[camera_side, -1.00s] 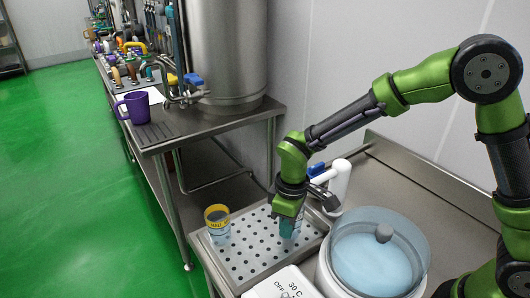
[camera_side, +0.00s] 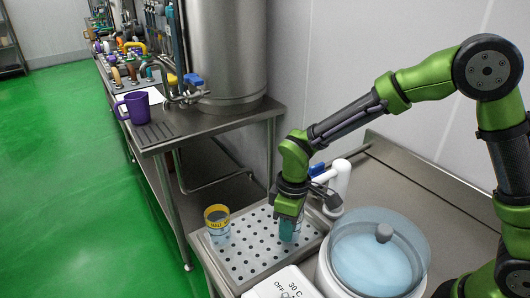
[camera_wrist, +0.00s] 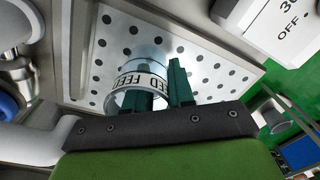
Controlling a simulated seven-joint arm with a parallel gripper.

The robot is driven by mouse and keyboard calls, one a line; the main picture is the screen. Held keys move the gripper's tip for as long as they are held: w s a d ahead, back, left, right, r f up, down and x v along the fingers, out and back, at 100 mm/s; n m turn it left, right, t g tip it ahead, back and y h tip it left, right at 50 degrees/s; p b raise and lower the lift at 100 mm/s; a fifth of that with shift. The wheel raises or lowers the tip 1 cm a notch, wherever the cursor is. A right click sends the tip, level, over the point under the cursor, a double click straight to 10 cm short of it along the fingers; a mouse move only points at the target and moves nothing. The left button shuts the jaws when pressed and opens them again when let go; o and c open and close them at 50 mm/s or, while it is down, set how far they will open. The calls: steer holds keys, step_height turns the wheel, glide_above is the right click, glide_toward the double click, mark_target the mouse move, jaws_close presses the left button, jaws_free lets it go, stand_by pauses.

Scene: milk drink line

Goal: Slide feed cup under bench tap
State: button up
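The feed cup (camera_wrist: 138,67) is a clear cup with a white lettered band, standing on the perforated tray. In the side view the feed cup (camera_side: 298,231) is partly hidden by my gripper (camera_side: 289,229). In the wrist view my gripper (camera_wrist: 165,92) has its two green fingers at the cup's near right side, one overlapping the band and one just right of it. I cannot tell whether they pinch the wall. The bench tap (camera_side: 341,180), a white column with a blue lever and grey spout, stands right behind my gripper.
A yellow-banded cup (camera_side: 217,222) stands on the tray (camera_side: 262,262) at left. A lidded pot (camera_side: 372,262) and a white 30 C controller (camera_side: 283,284) are close at right and front. A purple mug (camera_side: 136,107) is on the far bench. The tray's middle is free.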

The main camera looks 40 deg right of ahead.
mark_target(306, 213)
steer(key=shift+o, duration=1.3)
steer(key=shift+m+h, duration=0.6)
steer(key=shift+m, duration=0.2)
steer(key=w+d, duration=0.1)
steer(key=d, duration=0.4)
steer(key=w+d, duration=0.1)
steer(key=d, duration=0.1)
steer(key=shift+w+d+f, duration=0.3)
steer(key=shift+w+d, duration=0.05)
steer(key=shift+d, duration=0.05)
steer(key=s+a+r+n+y, duration=0.1)
steer(key=s+a+r, duration=0.1)
steer(key=a+r, duration=0.5)
steer(key=shift+s+r+n, duration=0.2)
steer(key=shift+r+n, duration=0.1)
steer(key=shift+r, duration=0.55)
steer(key=shift+a, duration=0.15)
steer(key=s+d+r+m+t+y, duration=0.1)
steer(key=s+d+r+m+t, duration=0.6)
steer(key=s+d+r+m, duration=0.4)
steer(key=s+d, duration=0.2)
steer(key=s, duration=0.1)
steer(key=shift+r, duration=0.25)
